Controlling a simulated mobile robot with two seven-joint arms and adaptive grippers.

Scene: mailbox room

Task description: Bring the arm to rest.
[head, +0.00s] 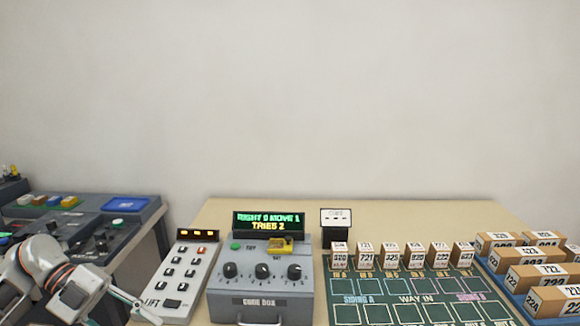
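My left arm comes in at the lower left, and its gripper (140,309) hangs beside the grey LIFT keypad panel (181,278), low in the picture. Thin finger parts show, but I cannot tell whether they are apart or together. I see nothing held in it. My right gripper is not in view.
A grey code box (262,305) with three knobs stands mid-table; its display (268,223) reads "RIGHT 0 MOVE 1, TRIED 2". A small card stand (336,218), a green board (405,312) with several numbered boxes, and a blue tray (498,285) of cartons lie right. A control console (125,205) stands left.

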